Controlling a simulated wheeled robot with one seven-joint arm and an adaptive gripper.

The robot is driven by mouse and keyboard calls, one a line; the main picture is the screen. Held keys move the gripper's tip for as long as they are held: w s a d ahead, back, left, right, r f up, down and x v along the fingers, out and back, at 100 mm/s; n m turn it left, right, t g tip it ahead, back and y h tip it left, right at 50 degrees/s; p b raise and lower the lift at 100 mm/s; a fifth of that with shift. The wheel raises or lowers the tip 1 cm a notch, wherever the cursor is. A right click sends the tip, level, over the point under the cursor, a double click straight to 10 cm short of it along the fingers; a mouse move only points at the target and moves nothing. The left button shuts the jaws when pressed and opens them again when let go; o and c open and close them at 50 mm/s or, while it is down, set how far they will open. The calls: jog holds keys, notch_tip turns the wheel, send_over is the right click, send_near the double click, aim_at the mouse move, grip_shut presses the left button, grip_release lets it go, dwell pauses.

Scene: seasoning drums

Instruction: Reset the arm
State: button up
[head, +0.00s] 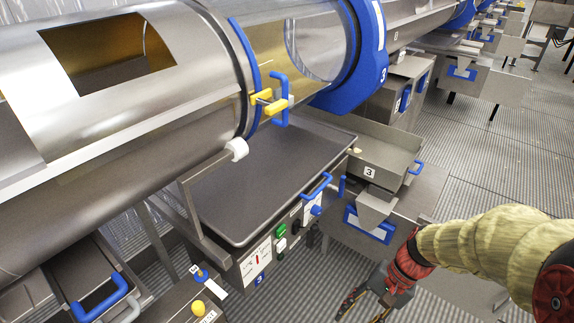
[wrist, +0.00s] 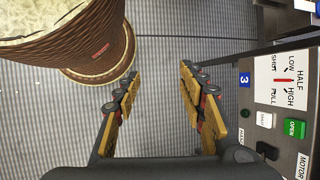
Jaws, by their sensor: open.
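My arm reaches in from the lower right of the head view, covered in a tan sleeve with red joints. My gripper (head: 364,306) hangs at the bottom of that view, right of the machine's control panel and above the ridged floor. In the wrist view my gripper (wrist: 158,85) has its two fingers wide apart with only floor between them. It is open and empty. The fingers have yellow pads.
The steel drum (head: 130,130) has a blue handle (head: 278,98) and yellow latch. Below are a grey tray (head: 270,175) and a control panel (wrist: 285,90) with a green button, close right in the wrist view. A bin (head: 385,165) stands beyond. The floor (head: 510,160) at right is clear.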

jog(key=s+d+r+n+t+h, duration=0.1)
jog(key=s+r+n+t+h, duration=0.1)
jog(key=r, duration=0.8)
jog(key=s+d+r+n+t+h, duration=0.1)
jog(key=r+n+t, duration=0.4)
jog(key=r, duration=0.5)
jog(key=shift+s+t+h, duration=0.3)
jog(key=shift+s+h, duration=0.2)
jog(key=shift+h, duration=0.6)
